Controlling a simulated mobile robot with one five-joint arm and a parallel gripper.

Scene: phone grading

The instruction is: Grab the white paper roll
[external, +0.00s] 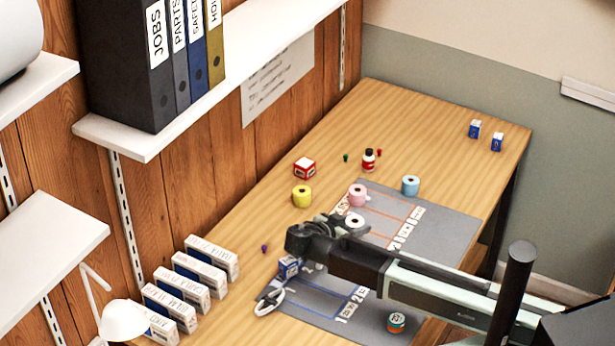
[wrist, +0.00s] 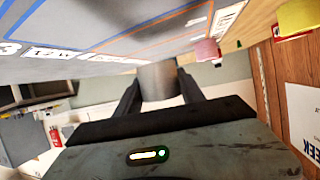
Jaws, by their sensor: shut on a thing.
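The white paper roll (external: 355,221) shows beside my arm in the external view, just in front of the pink roll (external: 357,196). In the wrist view the roll (wrist: 158,79) looks grey in shadow, between the two dark fingers. My gripper (wrist: 158,92) is shut on it.
A yellow roll (external: 302,196), a light blue roll (external: 410,185), a red box (external: 304,168) and a small red bottle (external: 368,160) stand beyond. A blue box (external: 288,268) and white cable (external: 268,302) lie near my wrist. The table's far end is largely clear.

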